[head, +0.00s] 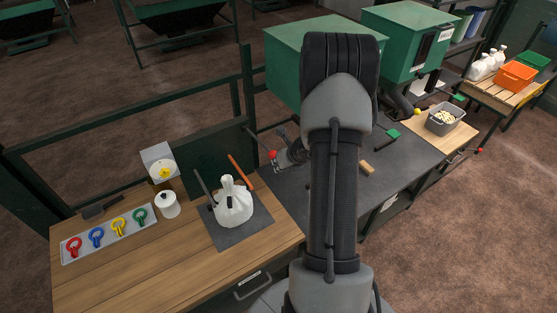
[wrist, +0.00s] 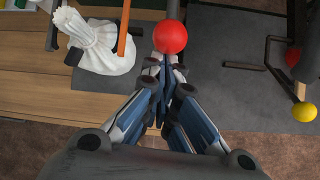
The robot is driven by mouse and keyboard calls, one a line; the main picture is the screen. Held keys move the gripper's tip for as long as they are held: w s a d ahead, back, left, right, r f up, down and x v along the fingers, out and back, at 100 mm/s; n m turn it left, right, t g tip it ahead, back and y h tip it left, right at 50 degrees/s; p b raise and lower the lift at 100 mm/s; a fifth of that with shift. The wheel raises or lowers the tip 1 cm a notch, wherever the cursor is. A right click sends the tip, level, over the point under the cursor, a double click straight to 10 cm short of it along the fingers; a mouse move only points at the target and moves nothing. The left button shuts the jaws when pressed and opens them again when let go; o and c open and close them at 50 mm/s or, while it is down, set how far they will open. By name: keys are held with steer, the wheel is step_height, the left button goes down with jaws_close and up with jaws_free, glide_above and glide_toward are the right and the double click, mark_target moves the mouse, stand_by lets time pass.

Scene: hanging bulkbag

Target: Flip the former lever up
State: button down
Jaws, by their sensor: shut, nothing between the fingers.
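A lever with a red ball knob (head: 272,154) stands at the left end of the dark grey bench top. In the wrist view the red knob (wrist: 170,37) is just beyond my fingertips; whether they touch it is unclear. My gripper (wrist: 166,72) is shut and empty. In the head view my gripper (head: 290,152) is partly hidden behind my arm, just right of the red knob. An orange bar (head: 241,172) leans beside the white tied bag (head: 233,203). No label shows which of these is the former lever.
A yellow knob (wrist: 304,112) on a dark rod is at the right in the wrist view. Green hoppers (head: 408,45) stand behind the bench. A tray of coloured clips (head: 108,233) and a white spool (head: 167,205) lie on the wooden table at left.

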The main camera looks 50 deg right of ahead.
steer(key=shift+w+d+r+p, duration=0.15)
steer(key=shift+w+r+p, duration=0.35)
steer(key=shift+r+p, duration=1)
steer(key=shift+w+d+r+p, duration=0.1)
steer(key=shift+w+r+p, duration=0.45)
steer(key=shift+r+p, duration=0.95)
steer(key=shift+w+d+r+p, duration=0.15)
steer(key=shift+w+r+p, duration=0.55)
steer(key=shift+r, duration=1.45)
steer(key=shift+s+r, duration=0.1)
steer(key=shift+s, duration=0.2)
